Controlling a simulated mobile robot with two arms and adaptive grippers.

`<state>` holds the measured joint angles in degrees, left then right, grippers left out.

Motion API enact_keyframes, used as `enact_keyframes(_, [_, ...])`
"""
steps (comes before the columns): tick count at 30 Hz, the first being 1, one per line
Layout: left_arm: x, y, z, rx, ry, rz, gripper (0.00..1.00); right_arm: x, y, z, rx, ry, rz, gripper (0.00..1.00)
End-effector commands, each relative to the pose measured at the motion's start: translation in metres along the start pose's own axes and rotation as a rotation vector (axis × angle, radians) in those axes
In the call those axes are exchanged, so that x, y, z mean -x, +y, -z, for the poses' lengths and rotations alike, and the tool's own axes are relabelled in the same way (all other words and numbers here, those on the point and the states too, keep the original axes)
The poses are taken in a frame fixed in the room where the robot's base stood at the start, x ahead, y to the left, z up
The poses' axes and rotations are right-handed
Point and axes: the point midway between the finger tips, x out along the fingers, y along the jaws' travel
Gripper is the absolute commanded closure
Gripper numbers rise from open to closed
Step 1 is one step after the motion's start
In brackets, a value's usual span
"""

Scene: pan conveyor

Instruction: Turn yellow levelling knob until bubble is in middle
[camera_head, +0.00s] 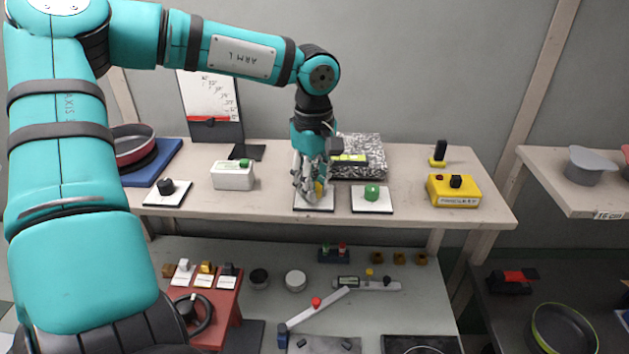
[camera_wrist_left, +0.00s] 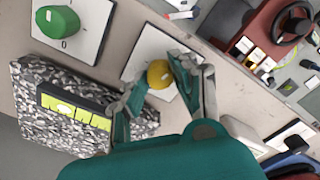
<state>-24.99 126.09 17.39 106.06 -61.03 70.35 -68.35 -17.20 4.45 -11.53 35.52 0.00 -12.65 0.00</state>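The yellow knob (camera_head: 320,187) stands on a white plate (camera_head: 305,208) near the front of the table. In the left wrist view the knob (camera_wrist_left: 159,74) lies between the fingertips of my left gripper (camera_wrist_left: 157,77). In the head view my left gripper (camera_head: 315,188) reaches down over the knob and hides much of it. The fingertips are close to both sides of the knob; I cannot tell whether they press on it. A black level with a yellow-green vial (camera_wrist_left: 73,108) lies on a speckled slab (camera_wrist_left: 40,118). My right gripper is out of view.
A green knob (camera_head: 371,192) on a white plate stands to the right, close to the gripper. A black knob (camera_head: 166,187), a white box (camera_head: 233,175) and a yellow switch box (camera_head: 455,191) share the table. A lower bench (camera_head: 420,300) holds several small fixtures.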

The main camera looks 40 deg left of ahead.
Motion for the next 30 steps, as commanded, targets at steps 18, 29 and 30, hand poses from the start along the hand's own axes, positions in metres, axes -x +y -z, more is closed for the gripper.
enact_keyframes(18, [-0.003,0.000,0.000,0.268,0.004,-0.001,1.00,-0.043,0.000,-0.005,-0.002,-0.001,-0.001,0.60])
enact_keyframes(29, [0.000,0.000,0.000,0.280,0.003,0.002,0.66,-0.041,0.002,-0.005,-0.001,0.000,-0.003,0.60])
enact_keyframes(30, [0.000,0.000,0.000,0.280,0.003,0.002,0.61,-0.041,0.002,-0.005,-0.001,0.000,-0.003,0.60])
